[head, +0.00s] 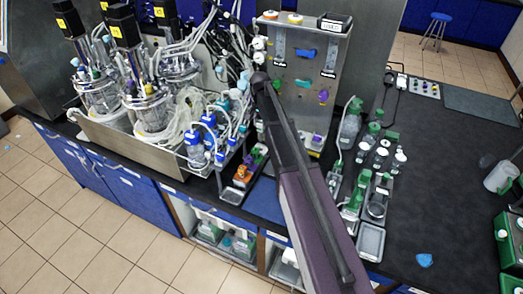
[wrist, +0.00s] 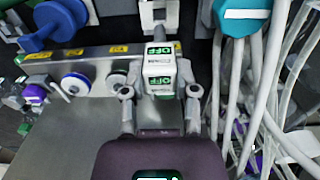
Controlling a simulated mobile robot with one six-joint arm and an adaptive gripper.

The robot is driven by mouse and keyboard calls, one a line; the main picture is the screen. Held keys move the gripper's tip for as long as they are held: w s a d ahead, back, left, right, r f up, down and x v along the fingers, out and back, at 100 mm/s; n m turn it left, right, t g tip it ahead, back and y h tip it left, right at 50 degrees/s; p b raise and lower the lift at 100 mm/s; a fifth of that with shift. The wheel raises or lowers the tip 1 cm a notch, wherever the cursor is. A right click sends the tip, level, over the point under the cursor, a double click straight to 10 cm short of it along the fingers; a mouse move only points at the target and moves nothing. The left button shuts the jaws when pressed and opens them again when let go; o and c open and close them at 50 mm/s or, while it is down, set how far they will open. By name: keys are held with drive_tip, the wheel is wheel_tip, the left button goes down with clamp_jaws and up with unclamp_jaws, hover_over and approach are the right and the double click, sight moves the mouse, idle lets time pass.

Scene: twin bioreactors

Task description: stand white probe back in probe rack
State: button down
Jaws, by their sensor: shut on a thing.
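My gripper (wrist: 160,98) is at the bottom of the wrist view, with its two grey fingers on either side of a white block-shaped body (wrist: 158,68) bearing green labels. I take this body to be the white probe; the contact with the fingers is not clear. A white bracket (wrist: 158,14) shows just beyond it. In the head view my dark arm reaches up to the steel panel stand (head: 338,55), and hides the fingers and what they hold. I cannot tell the probe rack for certain in either view.
Glass bioreactors (head: 150,105) with many hoses stand at the left in a steel tray (head: 125,145). Blue-capped bottles (head: 208,122) are close to my arm's left. Green-capped bottles (head: 365,140) stand to its right. Pale hoses (wrist: 262,90) hang at right in the wrist view.

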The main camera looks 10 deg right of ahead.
sight(260, 140)
drive_tip(key=shift+s+f+b, duration=0.1)
drive_tip(key=shift+f+b, duration=2.8)
drive_tip(key=shift+f, duration=0.15)
drive_tip(key=shift+f, duration=0.1)
drive_tip(key=shift+f+b, duration=1.75)
drive_tip(key=shift+b, duration=0.1)
drive_tip(key=shift+f+b, duration=0.3)
drive_tip(key=shift+c, duration=1.9)
unclamp_jaws()
drive_tip(key=shift+r, duration=0.15)
wheel_tip(260, 140, up, 12)
drive_tip(key=p, duration=1.2)
drive_tip(key=shift+r+p, duration=0.15)
drive_tip(key=shift+p, duration=0.15)
